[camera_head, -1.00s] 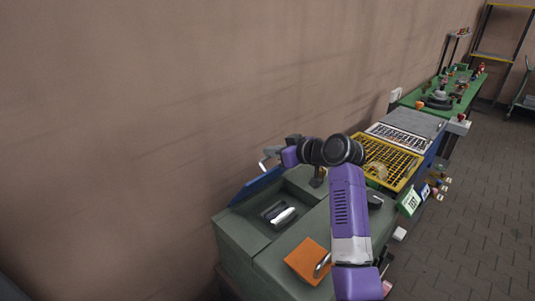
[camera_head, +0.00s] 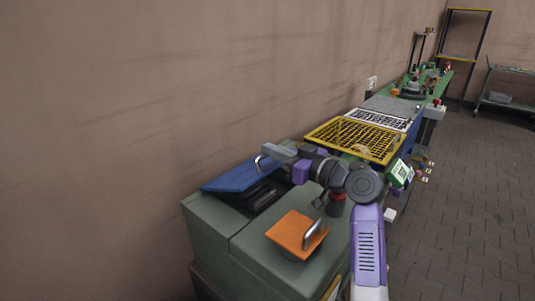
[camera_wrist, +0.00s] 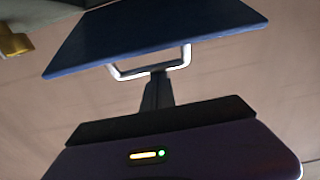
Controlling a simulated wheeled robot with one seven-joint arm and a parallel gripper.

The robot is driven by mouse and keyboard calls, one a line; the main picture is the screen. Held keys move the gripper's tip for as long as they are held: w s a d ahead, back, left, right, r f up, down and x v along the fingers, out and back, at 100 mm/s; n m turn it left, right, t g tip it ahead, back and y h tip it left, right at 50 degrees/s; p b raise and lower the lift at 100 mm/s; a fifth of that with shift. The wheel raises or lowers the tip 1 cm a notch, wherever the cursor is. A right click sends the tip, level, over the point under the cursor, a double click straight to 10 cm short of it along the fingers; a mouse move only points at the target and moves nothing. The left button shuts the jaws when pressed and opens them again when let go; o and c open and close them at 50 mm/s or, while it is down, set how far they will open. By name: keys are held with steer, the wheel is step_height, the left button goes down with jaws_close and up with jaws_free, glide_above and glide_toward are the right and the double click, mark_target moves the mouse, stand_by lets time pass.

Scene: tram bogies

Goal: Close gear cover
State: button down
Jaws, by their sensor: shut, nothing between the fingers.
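My gripper (camera_head: 267,149) is at the handle. In the wrist view its shut fingertips (camera_wrist: 159,75) meet or overlap the handle's bar, with nothing held between them. I cannot tell whether they touch it.
The green cabinet (camera_head: 207,222) has an orange cover (camera_head: 294,232) with a silver handle lying on its top, nearer me. Dark parts show inside the opening (camera_head: 262,196). Beyond are a yellow grid tray (camera_head: 350,137) and a green bench.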

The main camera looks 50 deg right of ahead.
steer(key=shift+s+f+b, duration=0.35)
steer(key=shift+s+f, duration=0.05)
steer(key=shift+f, duration=0.15)
